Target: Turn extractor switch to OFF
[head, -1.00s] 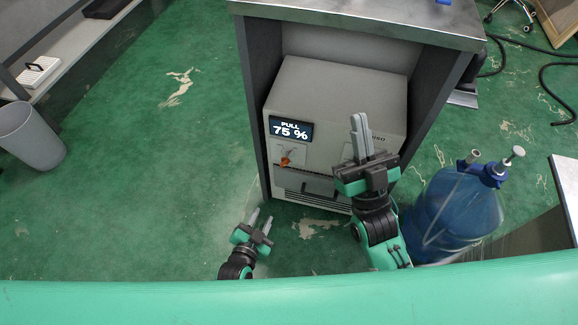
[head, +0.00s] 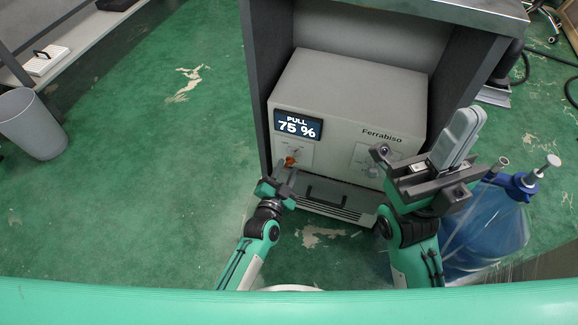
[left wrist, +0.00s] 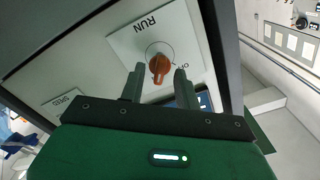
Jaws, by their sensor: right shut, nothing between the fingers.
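The extractor (head: 345,95) is a light grey box marked Ferrabiso inside a dark cabinet, and its display (head: 298,125) reads PULL 75 %. Its orange rotary switch (head: 290,160) is below the display. In the left wrist view, the switch (left wrist: 158,66) sits on a white plate with RUN at upper left and a partly hidden label at right; I cannot tell which label it points to. My left gripper (head: 284,178) is open just in front of the switch, also seen in the left wrist view (left wrist: 159,85). My right gripper (head: 465,130) is shut and empty, before the extractor's right side.
The cabinet's side panel (head: 257,90) stands close left of the switch. A handle (head: 325,193) lies below it on the front. A blue water bottle (head: 490,230) stands at right, by my right arm. A grey bin (head: 30,125) is far left. The green floor between is clear.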

